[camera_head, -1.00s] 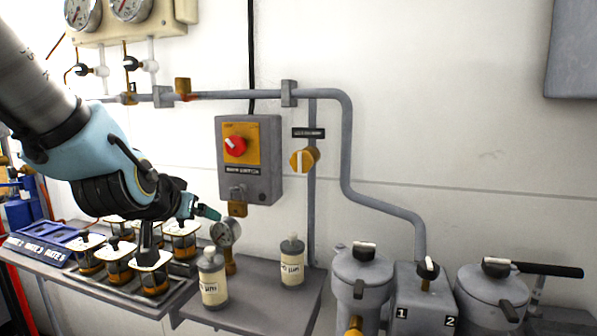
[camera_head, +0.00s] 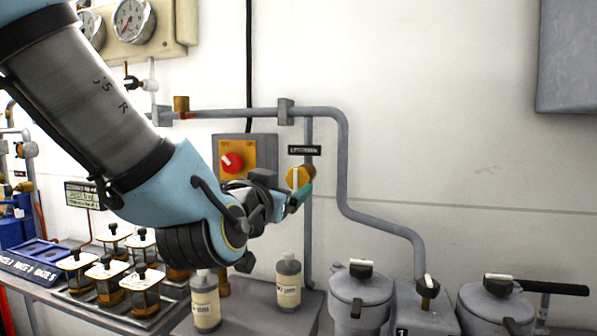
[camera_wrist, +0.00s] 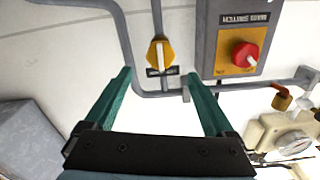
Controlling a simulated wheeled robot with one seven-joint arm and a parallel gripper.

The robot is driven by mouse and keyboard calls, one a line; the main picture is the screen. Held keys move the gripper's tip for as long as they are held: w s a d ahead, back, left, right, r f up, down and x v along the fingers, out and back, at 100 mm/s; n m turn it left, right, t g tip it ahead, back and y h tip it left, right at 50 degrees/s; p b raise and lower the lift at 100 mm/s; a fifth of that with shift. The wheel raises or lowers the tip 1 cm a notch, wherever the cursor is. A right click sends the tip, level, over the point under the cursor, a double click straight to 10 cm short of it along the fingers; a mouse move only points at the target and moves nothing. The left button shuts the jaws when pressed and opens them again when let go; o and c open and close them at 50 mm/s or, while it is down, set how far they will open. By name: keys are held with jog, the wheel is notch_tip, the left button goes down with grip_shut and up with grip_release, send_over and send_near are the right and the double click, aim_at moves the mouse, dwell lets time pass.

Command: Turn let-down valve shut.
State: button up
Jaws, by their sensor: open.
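The valve is a yellow-orange knob (camera_head: 301,176) with a white bar handle, on a vertical grey pipe below a small black label (camera_head: 304,150). I take it for the let-down valve; the label is too small to read. Its white bar stands about upright. My gripper (camera_head: 288,201), with teal fingers, is open and empty just in front of and below the knob. In the wrist view the knob (camera_wrist: 161,54) lies just beyond and roughly between the open fingertips (camera_wrist: 157,75). They appear apart from it. My arm hides part of the switch box.
A grey box with a red rotary switch (camera_head: 232,162) is left of the valve. Two labelled bottles (camera_head: 206,302) (camera_head: 289,283) stand on the shelf below. Grey pipe (camera_head: 344,160) bends down on the right toward lidded canisters (camera_head: 362,292).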

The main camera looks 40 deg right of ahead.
aim_at(296, 177)
jog(key=p+x, duration=0.3)
jog(key=x, duration=0.6)
jog(key=shift+w+d, duration=0.25)
jog(key=shift+d, duration=0.05)
jog(key=c, duration=1.4)
